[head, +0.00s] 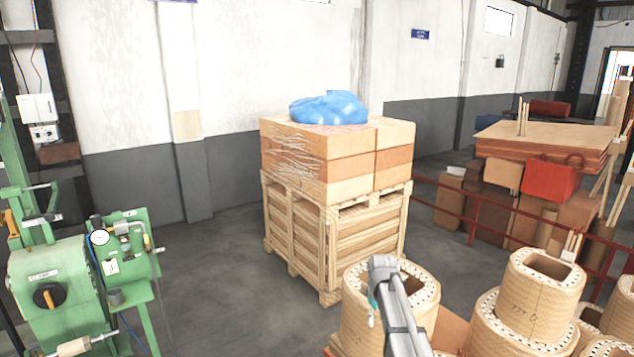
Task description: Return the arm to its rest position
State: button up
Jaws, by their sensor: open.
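My arm (394,300) rises from the bottom edge in the head view, right of centre. It is a grey link that ends in a rounded joint, with a small teal part at its left side. My gripper cannot be made out in this view. The arm stands in front of a tan transformer coil (358,325) and hides part of it. No held object shows.
Stacked coils (540,290) stand right of my arm. Behind it is a wooden crate (372,235) with boxes and a blue wrap (328,108) on top. A green machine (60,285) stands at left. Grey floor (225,290) between machine and crate is clear. Red railing (455,212) runs at right.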

jog(key=s+f+m+b, duration=0.2)
jog(key=s+f+b, duration=0.5)
jog(key=s, duration=0.4)
jog(key=s+a+f+m+b, duration=0.1)
jog(key=s+f+m+b, duration=0.2)
jog(key=s+f+b, duration=0.4)
jog(key=s+f, duration=0.1)
jog(key=s, duration=0.3)
jog(key=shift+s+f, duration=0.2)
jog(key=shift+s, duration=0.1)
dwell(0.5)
